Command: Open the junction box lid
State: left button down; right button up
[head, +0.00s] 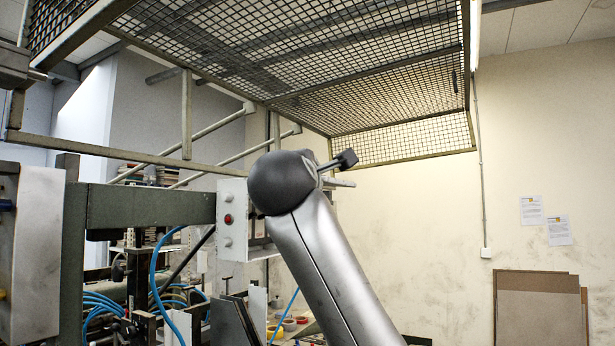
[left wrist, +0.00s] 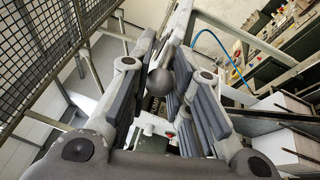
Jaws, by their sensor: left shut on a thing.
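In the left wrist view, the two dark-padded fingers of my left gripper (left wrist: 163,58) stand on either side of a dark round knob (left wrist: 160,82). The gripper is shut on it. A pale bar rises beyond the knob. A pale box (head: 231,240) with a red button and white knobs is partly behind this arm. I cannot tell whether it is the junction box, and no lid is clearly visible. My right gripper is not in view.
A wire mesh guard (head: 330,60) hangs overhead and also shows in the left wrist view (left wrist: 45,50). A green machine beam (head: 150,206) lies left of the arm, with blue hoses (head: 155,270) below. The wall side at right is open.

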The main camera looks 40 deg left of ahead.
pick_arm(q)
jog(key=c, duration=1.3)
grip_release()
jog(key=shift+a, duration=0.1)
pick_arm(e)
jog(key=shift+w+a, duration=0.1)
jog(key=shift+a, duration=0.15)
pick_arm(q)
jog(key=shift+s, duration=0.1)
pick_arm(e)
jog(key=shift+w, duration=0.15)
pick_arm(q)
jog(key=v, duration=1.2)
jog(key=shift+f, duration=0.15)
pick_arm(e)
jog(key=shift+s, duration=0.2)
